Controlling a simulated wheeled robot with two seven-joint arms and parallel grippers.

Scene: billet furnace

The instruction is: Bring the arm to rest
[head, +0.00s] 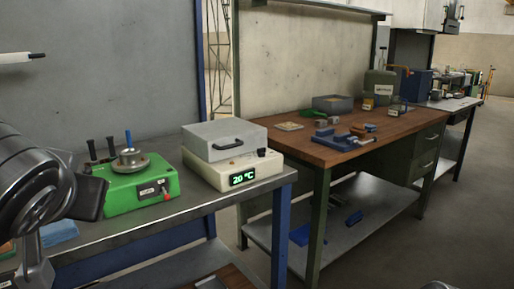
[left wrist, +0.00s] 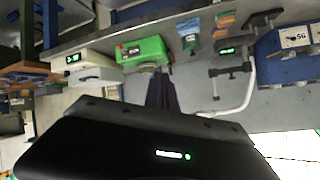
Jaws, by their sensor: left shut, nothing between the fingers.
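My left arm comes in at the left edge of the head view, in front of the grey metal bench (head: 130,232). In the left wrist view, which is upside down, my left gripper (left wrist: 162,88) is shut and empty. It points toward the bench, with the green device (left wrist: 143,50) beyond its fingertips. In the head view the green device (head: 150,190) carries a round metal plate with a blue rod upright in it. My right gripper is not in view.
A cream furnace (head: 222,172) with a grey lid and handle shows 20 °C right of the green device. A wooden workbench (head: 300,146) with blue tools and a grey bin (head: 333,104) stands further right. Open floor lies at the right.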

